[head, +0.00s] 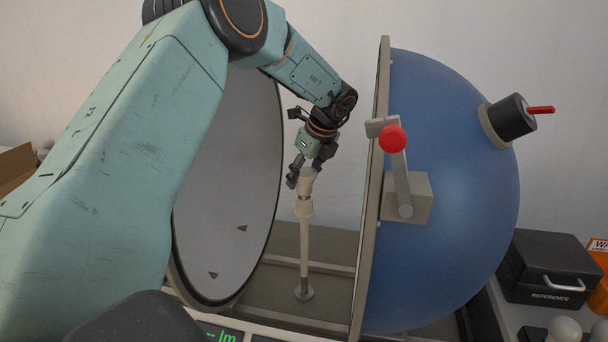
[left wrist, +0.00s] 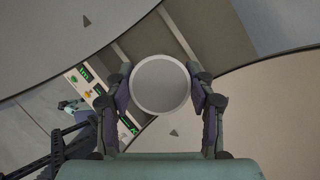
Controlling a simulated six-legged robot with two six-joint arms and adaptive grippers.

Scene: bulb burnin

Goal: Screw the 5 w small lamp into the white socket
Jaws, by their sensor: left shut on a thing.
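My left gripper (head: 304,176) reaches down between the two halves of the open sphere. It is shut on a pale lamp (head: 308,183), mostly hidden by the fingers in the head view. In the left wrist view the lamp shows end-on as a round whitish disc (left wrist: 160,84) between the two fingers of the gripper (left wrist: 160,92). The white socket (head: 304,208) tops a slim upright cream post, directly below the lamp. The lamp's base meets or nearly meets the socket; I cannot tell how far in it is. My right gripper is not in view.
The grey-lined half (head: 225,190) stands close on the left; the blue half (head: 450,190) with its red-knobbed latch (head: 393,139) stands right. A black REFERENCE case (head: 550,268) and pale bulbs (head: 565,329) are at lower right. A panel with green digits (head: 220,335) lies in front.

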